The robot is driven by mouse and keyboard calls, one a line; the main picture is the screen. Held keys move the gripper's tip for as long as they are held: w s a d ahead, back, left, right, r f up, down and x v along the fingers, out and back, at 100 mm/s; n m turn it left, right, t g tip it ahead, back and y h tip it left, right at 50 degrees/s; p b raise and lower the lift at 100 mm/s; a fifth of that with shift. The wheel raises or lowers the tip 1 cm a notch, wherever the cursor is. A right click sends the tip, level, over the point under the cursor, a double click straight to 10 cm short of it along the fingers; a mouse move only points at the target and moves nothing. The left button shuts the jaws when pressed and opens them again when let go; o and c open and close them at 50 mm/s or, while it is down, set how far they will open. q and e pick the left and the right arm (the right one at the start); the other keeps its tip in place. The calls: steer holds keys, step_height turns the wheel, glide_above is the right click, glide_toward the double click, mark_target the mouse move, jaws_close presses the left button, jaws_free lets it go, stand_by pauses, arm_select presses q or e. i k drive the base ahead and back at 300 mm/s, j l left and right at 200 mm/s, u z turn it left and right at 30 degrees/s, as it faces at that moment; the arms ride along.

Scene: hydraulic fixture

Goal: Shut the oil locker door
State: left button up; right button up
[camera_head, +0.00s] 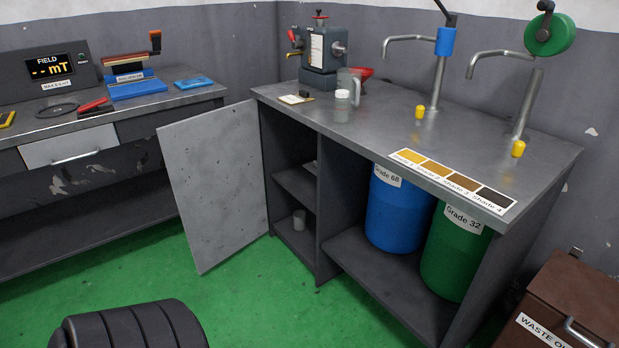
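The oil locker door (215,185) is a flat grey speckled panel. It stands wide open, swung out to the left from the left front edge of the bench cabinet (320,225). Its right edge is beside the cabinet and its free edge is at the left. The left compartment behind it is exposed, with a shelf (297,186) and a small grey cup (299,219) at the bottom. Neither of my grippers is in view.
Blue (390,215) and green (452,255) drums stand in the open right bay. A brown waste oil box (575,300) is at the lower right. Another bench (60,210) stands left of the door. Green floor (270,300) is clear before the cabinet.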

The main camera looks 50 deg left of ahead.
mark_target(214, 160)
steer(key=u, duration=1.1)
